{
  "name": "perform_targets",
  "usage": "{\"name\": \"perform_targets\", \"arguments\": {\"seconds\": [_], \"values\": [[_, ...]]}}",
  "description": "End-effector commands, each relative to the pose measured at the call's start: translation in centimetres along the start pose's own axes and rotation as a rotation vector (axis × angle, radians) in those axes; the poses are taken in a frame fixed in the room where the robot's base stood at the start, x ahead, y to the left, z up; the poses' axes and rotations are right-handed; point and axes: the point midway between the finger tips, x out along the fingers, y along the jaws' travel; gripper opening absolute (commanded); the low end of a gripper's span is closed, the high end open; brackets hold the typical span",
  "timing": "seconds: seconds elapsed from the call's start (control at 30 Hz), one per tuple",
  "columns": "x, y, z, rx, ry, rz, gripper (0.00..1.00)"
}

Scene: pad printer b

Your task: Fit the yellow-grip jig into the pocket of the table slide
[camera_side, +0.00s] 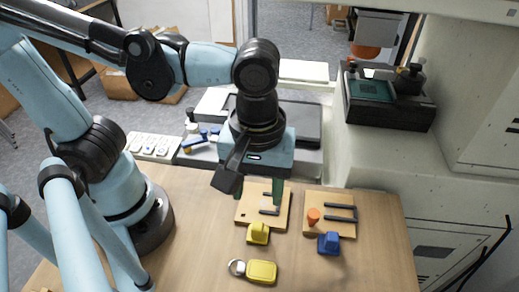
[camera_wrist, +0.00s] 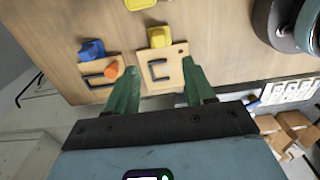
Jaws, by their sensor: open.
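The yellow-grip jig is a square wooden plate (camera_side: 246,208) with a black U-shaped bracket and a yellow grip (camera_side: 257,233) on its near edge. It lies flat on the wooden table; its plate (camera_wrist: 171,82) and yellow grip (camera_wrist: 159,37) also show in the wrist view. My gripper (camera_side: 265,192) has green fingers, open and empty, above the plate. In the wrist view my fingertips (camera_wrist: 161,70) spread to either side of the plate; their height over it is unclear. A dark block with a teal recess (camera_side: 370,90), apparently the table slide, sits under the printer head at upper right.
A similar wooden jig with a blue grip (camera_side: 328,243) and orange knob (camera_side: 313,216) lies just right. A yellow tag (camera_side: 261,271) lies in front. A grey tray (camera_side: 308,160) stands behind my gripper. Black knobs (camera_side: 409,78) rise beside the teal recess.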

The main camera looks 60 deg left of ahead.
Motion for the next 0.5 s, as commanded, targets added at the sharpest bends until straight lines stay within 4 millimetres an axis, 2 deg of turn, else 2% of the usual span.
{"name": "perform_targets", "arguments": {"seconds": [0.3,0.5], "values": [[3.8,0.0,-0.1,0.001,0.000,0.002,0.53],[5.3,0.1,-0.1,0.001,0.000,0.003,0.53]]}}
